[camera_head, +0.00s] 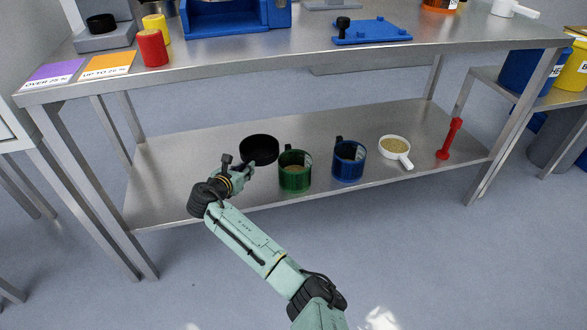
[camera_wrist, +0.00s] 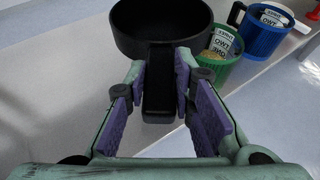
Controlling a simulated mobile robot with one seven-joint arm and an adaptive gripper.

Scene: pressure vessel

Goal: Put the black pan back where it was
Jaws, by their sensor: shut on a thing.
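The black pan (camera_head: 259,147) is over the lower steel shelf (camera_head: 330,122), left of the green mug. My gripper (camera_head: 246,170) is at the pan's near side, on its handle. In the wrist view the black pan (camera_wrist: 160,28) is at the top, its bowl opening upward, with its handle running back between the purple-padded fingers of my gripper (camera_wrist: 158,80). The fingers are closed about the handle. I cannot tell whether the pan's base touches the shelf.
A green mug (camera_head: 295,172) stands close right of the pan, then a blue mug (camera_head: 349,161), a white pan with grainy contents (camera_head: 394,147) and a red tool (camera_head: 450,139). The tabletop (camera_head: 280,50) overhangs the shelf. The shelf left of the pan is clear.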

